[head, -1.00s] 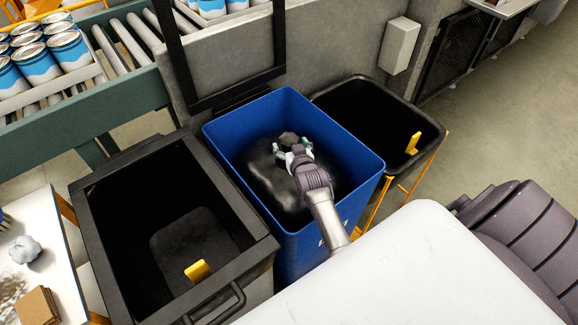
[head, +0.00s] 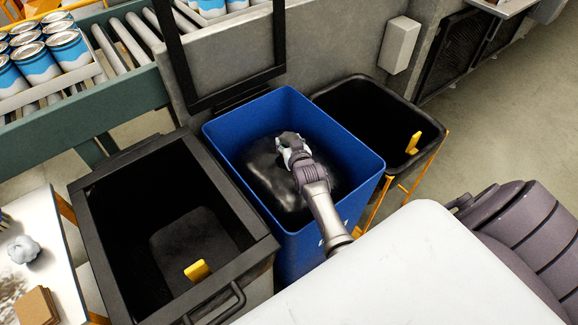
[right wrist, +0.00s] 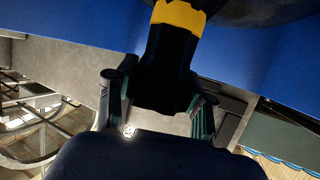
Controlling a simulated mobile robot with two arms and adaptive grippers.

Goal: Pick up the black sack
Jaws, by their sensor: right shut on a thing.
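The black sack (head: 268,175) sits inside the blue bin (head: 232,183). My right gripper (head: 287,146) reaches down into the bin and is shut on the gathered top of the sack. In the right wrist view, the black neck of the sack (right wrist: 165,72) lies between the two fingers (right wrist: 160,100), with a yellow band (right wrist: 180,16) around it. The dark body of the sack shows beyond at the top edge. The sack's underside is hidden in the bin. My left gripper is out of view.
A dark open bin (head: 255,243) stands close on the left, and a black bin on an orange frame (head: 433,168) on the right. A raised lid frame (head: 283,72) stands behind the blue bin. A roller conveyor (head: 120,48) with cans is at the upper left.

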